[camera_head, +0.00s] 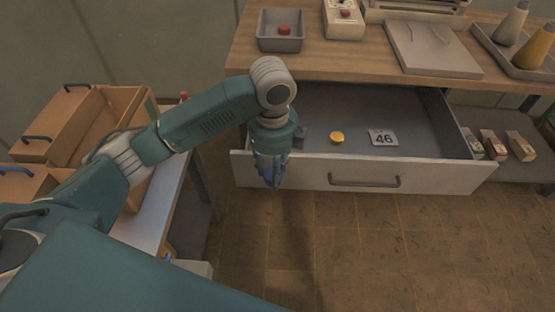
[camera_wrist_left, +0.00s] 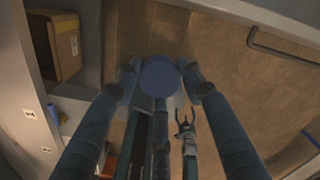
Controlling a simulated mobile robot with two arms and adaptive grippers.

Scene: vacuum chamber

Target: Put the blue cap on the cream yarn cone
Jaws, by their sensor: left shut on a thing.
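My left gripper (camera_head: 270,178) points down at the left end of the open drawer, near its front panel. In the left wrist view its fingers (camera_wrist_left: 160,72) are shut on the blue cap (camera_wrist_left: 159,78), a round blue disc between the fingertips. In the head view the cap cannot be told clearly from the fingers. The cream yarn cone (camera_head: 511,22) stands upright on a grey tray (camera_head: 482,38) at the far right of the wooden worktop, behind a yellow cone (camera_head: 535,47). My right gripper is not in view.
The open drawer (camera_head: 440,172) holds a yellow cap (camera_head: 337,138) and a card marked 46 (camera_head: 383,138). On the worktop stand a grey bin (camera_head: 281,44), a box with a red button (camera_head: 344,20) and a flat grey plate (camera_head: 432,50). Wooden crates (camera_head: 80,120) are at left.

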